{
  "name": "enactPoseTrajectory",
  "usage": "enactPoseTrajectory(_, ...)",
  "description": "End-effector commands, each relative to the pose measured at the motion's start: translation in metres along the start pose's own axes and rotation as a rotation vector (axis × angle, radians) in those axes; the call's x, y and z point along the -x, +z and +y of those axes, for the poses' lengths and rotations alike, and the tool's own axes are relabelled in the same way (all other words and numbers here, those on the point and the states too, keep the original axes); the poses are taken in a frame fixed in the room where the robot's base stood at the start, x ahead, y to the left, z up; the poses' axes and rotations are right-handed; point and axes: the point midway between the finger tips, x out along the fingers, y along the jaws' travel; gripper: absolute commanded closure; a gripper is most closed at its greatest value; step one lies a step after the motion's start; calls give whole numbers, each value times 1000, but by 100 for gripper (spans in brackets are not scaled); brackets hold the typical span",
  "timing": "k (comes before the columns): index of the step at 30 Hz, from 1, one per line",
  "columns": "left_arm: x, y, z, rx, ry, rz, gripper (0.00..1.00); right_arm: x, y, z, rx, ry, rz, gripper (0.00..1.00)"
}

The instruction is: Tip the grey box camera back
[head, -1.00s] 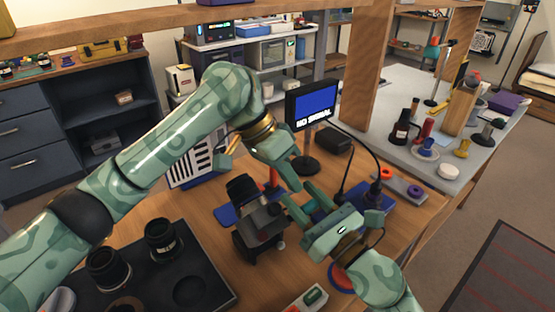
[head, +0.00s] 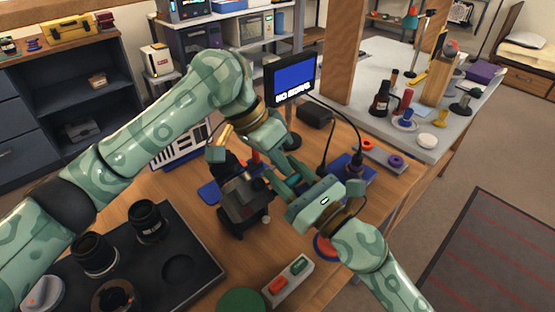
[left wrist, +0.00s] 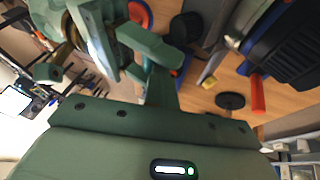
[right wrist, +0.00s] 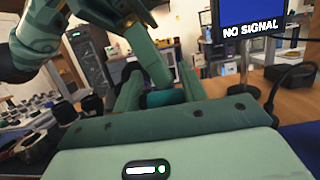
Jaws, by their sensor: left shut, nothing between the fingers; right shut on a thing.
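The grey box camera (head: 240,212) stands on the wooden bench, with a black part (head: 228,168) rising at its back left. The head view shows no clear tilt. My right gripper (head: 272,180) is just right of its upper edge. In the right wrist view its fingers are closed on a small dark teal thing (right wrist: 165,98); I cannot tell whether this belongs to the camera. My left gripper (head: 287,170) is shut and empty, pointing down close beside the right fingers. It also shows in the left wrist view (left wrist: 152,55). The grippers partly hide the camera's right side.
A black tray (head: 205,290) with several lenses lies at front left. A monitor (head: 291,82) stands behind. A blue box with cables (head: 350,170) is at right. A button box (head: 288,280) and a green disc (head: 242,301) are in front.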

Motion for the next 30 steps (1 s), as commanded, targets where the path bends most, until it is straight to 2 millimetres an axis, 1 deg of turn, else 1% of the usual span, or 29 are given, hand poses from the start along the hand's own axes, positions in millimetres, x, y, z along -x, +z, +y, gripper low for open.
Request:
enactPoseTrajectory(1,-8,2,9,-7,26,-14,100,-2,8,-6,12,-12,-18,100)
enactPoseTrajectory(2,-8,3,9,-7,27,-14,100,-2,8,-6,12,-12,-19,53)
enactPoseTrajectory(3,-8,2,9,-7,27,-13,100,-2,8,-6,11,-12,-18,44)
enactPoseTrajectory(17,-5,2,5,-4,17,-8,100,-1,2,-2,2,-5,-5,44)
enactPoseTrajectory(20,-5,2,5,-4,16,-8,100,2,1,-2,3,-3,-3,44)
enactPoseTrajectory(23,-5,2,5,-3,15,-7,100,12,0,-2,5,-3,-2,44)
enactPoseTrajectory(30,-5,1,5,-4,15,-7,100,52,2,-2,-3,-9,-8,44)
